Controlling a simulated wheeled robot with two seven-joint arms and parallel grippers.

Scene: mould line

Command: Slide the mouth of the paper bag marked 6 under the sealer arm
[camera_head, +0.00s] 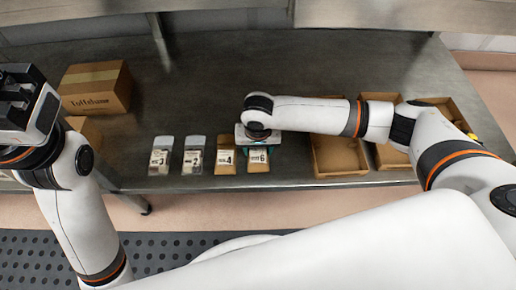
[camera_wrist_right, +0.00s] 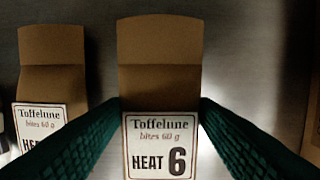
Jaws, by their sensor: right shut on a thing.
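The brown paper bag marked 6 (camera_head: 258,160) lies flat on the steel table, the rightmost in a row of bags. In the right wrist view the bag (camera_wrist_right: 160,75) lies between the two green fingers, its label reading "HEAT 6" and its brown mouth end pointing up the picture. My right gripper (camera_wrist_right: 160,125) is shut on it, one finger at each side edge. In the head view the right wrist covers the bag's far end. My left gripper (camera_head: 22,98) is raised at the far left, away from the bags; its jaw gap is unclear. I cannot make out the sealer arm.
Another brown bag (camera_head: 226,158) lies close to the left, with two grey bags (camera_head: 193,156) (camera_head: 161,157) beyond it. Open cardboard trays (camera_head: 340,172) stand to the right. A Toffelune carton (camera_head: 95,88) stands at the back left. The table's middle behind the bags is clear.

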